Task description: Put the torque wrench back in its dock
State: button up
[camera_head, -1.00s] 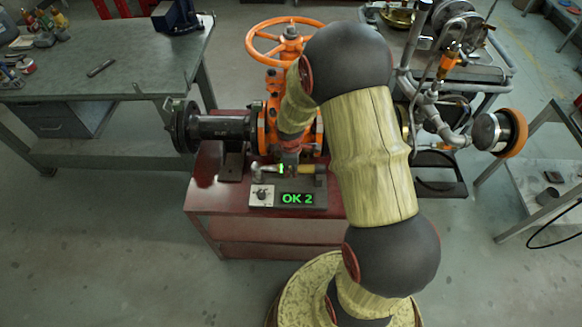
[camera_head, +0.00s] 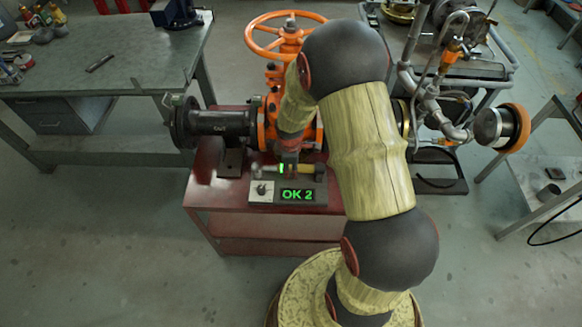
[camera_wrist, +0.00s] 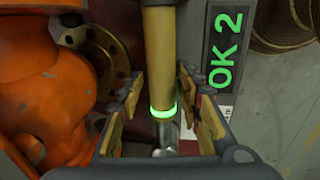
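The torque wrench (camera_wrist: 158,55) has a yellow handle, a glowing green ring and a metal head. In the head view the wrench (camera_head: 302,169) lies sideways along the back of the grey dock (camera_head: 316,185), whose display reads OK 2. The display also shows beside the handle in the wrist view (camera_wrist: 226,48). Whether the wrench is fully seated is unclear. My gripper (camera_wrist: 160,117) is open, its padded fingers on either side of the wrench near the green ring, with visible gaps to both. In the head view my arm hides part of the area.
The orange gate valve (camera_head: 270,120) with its handwheel (camera_head: 285,36) stands right behind the dock on a red cart (camera_head: 210,190). In the wrist view the orange valve body (camera_wrist: 50,90) is close on the left. A workbench (camera_head: 130,75) stands at the left.

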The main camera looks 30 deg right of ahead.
jog(key=shift+o, duration=0.8)
jog(key=shift+s+f, duration=0.1)
notch_tip(320, 180, up, 12)
jog(key=s+a, duration=0.1)
jog(key=shift+s, duration=0.15)
